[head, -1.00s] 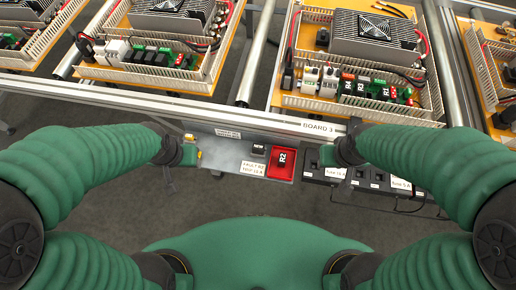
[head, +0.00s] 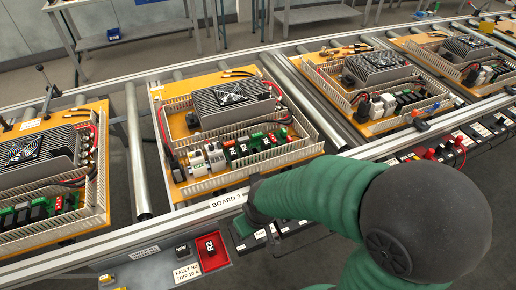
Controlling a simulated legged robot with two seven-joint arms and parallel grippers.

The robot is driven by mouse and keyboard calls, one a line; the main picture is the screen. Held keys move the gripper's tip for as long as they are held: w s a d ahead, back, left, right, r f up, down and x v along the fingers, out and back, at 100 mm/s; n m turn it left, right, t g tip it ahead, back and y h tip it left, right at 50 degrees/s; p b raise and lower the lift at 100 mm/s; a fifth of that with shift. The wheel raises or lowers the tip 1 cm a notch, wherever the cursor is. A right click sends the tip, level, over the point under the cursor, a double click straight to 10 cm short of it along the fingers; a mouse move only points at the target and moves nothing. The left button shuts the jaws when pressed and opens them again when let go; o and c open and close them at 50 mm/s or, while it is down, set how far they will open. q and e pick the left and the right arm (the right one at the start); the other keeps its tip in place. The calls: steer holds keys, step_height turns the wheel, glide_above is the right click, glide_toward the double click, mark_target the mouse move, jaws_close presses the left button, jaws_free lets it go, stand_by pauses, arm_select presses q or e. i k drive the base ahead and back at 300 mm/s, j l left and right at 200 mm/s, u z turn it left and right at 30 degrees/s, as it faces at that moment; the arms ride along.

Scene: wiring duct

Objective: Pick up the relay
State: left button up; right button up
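A black relay marked R2 (head: 211,247) sits in a red bin (head: 219,264) on the grey shelf at the front of the conveyor. A smaller black part (head: 182,250) lies on the shelf just left of the bin. On Board 3, a row of several dark relays (head: 250,147) stands among white and green modules. My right arm reaches in from the lower right, and its dark wrist end (head: 257,200) is at the rail, up and right of the red bin. Its fingers are not clear, so I cannot tell their state. My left gripper is out of view.
A label (head: 187,272) by the bin reads FAULT R2 TRIP 10 A. Dark fuse trays (head: 290,228) lie right of the bin, partly behind my arm. Other boards stand left (head: 40,165) and right (head: 375,75) on the conveyor. White duct walls (head: 250,169) edge Board 3.

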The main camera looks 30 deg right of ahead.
mark_target(182, 250)
steer(key=j+u, duration=0.5)
steer(key=u, duration=0.2)
